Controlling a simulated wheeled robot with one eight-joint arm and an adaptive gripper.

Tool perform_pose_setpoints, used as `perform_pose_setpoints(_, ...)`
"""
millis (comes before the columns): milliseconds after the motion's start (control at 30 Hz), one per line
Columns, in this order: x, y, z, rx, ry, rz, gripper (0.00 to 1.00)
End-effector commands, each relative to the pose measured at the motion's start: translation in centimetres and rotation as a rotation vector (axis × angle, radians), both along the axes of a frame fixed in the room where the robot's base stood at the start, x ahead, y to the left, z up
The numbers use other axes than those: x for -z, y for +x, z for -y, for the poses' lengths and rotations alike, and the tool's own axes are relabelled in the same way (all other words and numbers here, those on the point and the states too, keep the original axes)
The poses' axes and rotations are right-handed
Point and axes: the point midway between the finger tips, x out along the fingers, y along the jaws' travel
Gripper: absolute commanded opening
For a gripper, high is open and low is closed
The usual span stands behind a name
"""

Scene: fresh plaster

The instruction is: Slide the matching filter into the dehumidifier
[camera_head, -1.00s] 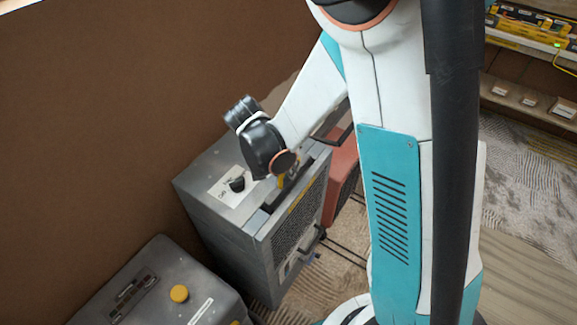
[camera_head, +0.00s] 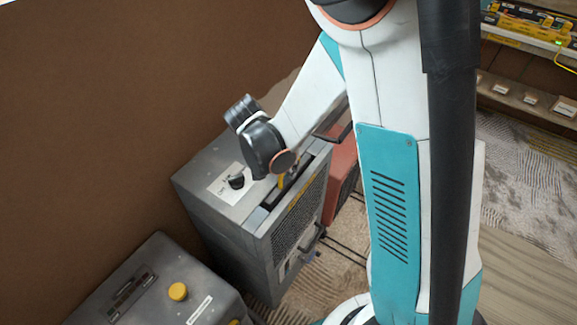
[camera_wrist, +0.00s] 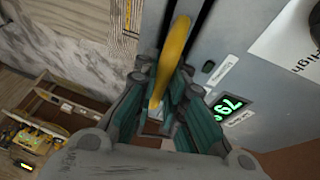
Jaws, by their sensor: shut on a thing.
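The dehumidifier (camera_head: 225,236) is a grey box with a grille on its front, against the brown wall. A long dark slot (camera_head: 262,212) runs along its top near the front edge. My gripper (camera_head: 284,183) is over this slot, pointing down. It is shut on the yellow handle of the filter (camera_wrist: 172,58), which shows between the fingers in the wrist view. The filter's body is mostly hidden by the gripper and the casing, and seems to be in or at the slot; how deep I cannot tell. In the wrist view the casing top (camera_wrist: 228,75) shows a lit green display.
A dial (camera_head: 236,181) sits on the dehumidifier's top, left of my gripper. Another grey unit with a yellow knob (camera_head: 178,292) stands at front left. A red unit (camera_head: 342,172) stands just behind. Shelves (camera_head: 530,98) with small items are at upper right. Patterned floor lies between.

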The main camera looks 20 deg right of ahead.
Motion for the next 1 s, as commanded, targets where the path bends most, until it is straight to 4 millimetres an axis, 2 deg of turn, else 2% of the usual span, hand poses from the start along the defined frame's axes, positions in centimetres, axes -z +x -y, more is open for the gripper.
perform_pose_setpoints(267,0.9,0.0,0.0,0.0,0.0,0.0,0.0)
perform_pose_setpoints(300,0.9,0.0,0.0,0.0,0.0,0.0,0.15)
perform_pose_setpoints(400,0.8,0.0,0.0,0.0,0.0,0.0,0.34)
perform_pose_setpoints(767,0.6,0.0,-0.1,0.0,0.0,0.0,0.34)
perform_pose_setpoints(1000,-2.0,-0.3,-1.3,-0.002,0.0,0.0,0.34)
